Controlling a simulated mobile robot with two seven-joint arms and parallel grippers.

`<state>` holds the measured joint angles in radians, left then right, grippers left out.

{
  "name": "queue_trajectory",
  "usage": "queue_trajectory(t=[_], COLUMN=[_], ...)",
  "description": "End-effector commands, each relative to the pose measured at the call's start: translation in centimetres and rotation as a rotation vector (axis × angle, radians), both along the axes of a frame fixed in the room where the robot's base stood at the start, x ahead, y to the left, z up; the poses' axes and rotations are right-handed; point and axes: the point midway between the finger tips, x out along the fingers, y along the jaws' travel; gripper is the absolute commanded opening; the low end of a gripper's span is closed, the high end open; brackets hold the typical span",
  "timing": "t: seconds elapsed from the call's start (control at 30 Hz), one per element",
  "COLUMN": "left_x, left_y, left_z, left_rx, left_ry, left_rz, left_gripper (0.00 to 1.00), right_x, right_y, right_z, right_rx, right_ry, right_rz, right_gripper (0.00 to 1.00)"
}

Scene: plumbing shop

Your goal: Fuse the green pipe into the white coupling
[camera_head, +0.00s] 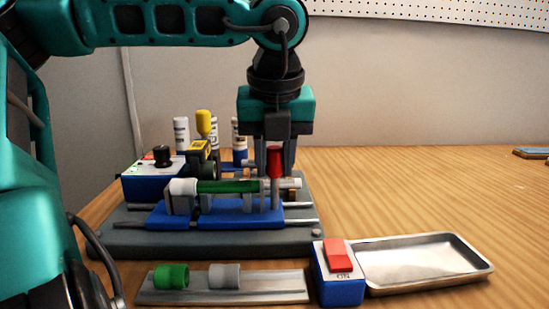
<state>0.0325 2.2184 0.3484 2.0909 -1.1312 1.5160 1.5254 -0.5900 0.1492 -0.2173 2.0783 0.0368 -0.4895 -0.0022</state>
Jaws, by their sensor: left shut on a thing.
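The green pipe (228,187) lies level in the blue fixture (225,216) of a grey machine bed. A white coupling (183,187) sits at the pipe's left end, in line with it and seemingly touching. I cannot tell how deep the pipe is in it. My left gripper (274,168) points down at the right end of the fixture, its fingers shut on a red handle (275,162) on a grey lever. The fingers hide part of what lies behind. My right gripper is out of view.
A grey rack (280,288) in front holds a green coupling (171,276) and a whitish coupling (224,276). A blue box with a red switch (337,256) and an empty metal tray (420,262) stand right. A control box (153,185) and several bottles stand behind. The right table is mostly clear.

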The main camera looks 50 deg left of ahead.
Motion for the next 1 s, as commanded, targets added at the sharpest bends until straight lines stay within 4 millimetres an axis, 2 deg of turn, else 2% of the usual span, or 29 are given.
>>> queue_trajectory(t=[0.23,1.0], left_x=[0.3,3.4], left_y=[-0.2,-2.6], left_z=[0.1,0.2], left_rx=[0.002,0.001], left_ry=[-0.003,-0.005], left_rz=[0.001,0.000], left_gripper=[0.13,0.13], right_x=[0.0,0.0], right_y=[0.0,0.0], right_z=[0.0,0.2], right_rx=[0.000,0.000], right_ry=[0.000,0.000], right_rz=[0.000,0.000], right_gripper=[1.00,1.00])
